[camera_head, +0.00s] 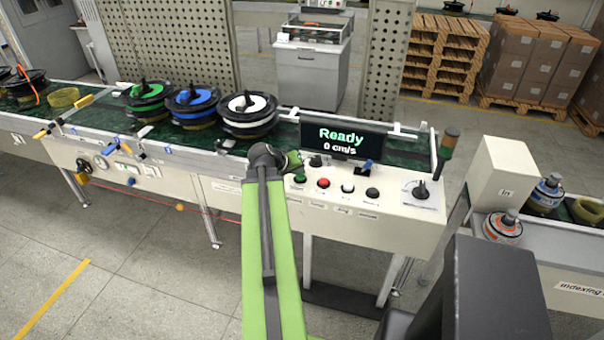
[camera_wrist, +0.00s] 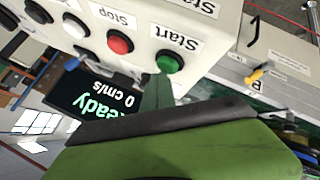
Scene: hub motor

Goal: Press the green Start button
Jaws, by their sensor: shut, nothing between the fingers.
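The green Start button (camera_head: 300,178) is at the left end of a row of buttons on the white control panel (camera_head: 400,208). In the wrist view, which is upside down, the Start button (camera_wrist: 169,61) shows beside its "Start" label. My gripper (camera_head: 295,160) is shut and empty, just above and behind the Start button in the head view. In the wrist view the green tip of my gripper (camera_wrist: 159,88) reaches close to the button's edge. I cannot tell if they touch. The display (camera_head: 342,138) reads "Ready" and "0 cm/s".
Beside the Start button are a red button (camera_head: 323,183), a white button (camera_head: 348,187) and a black button (camera_head: 372,193). A rotary knob (camera_head: 420,191) and a signal lamp (camera_head: 447,148) stand further right. Reels, including a white-topped one (camera_head: 249,115), sit on the conveyor behind.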

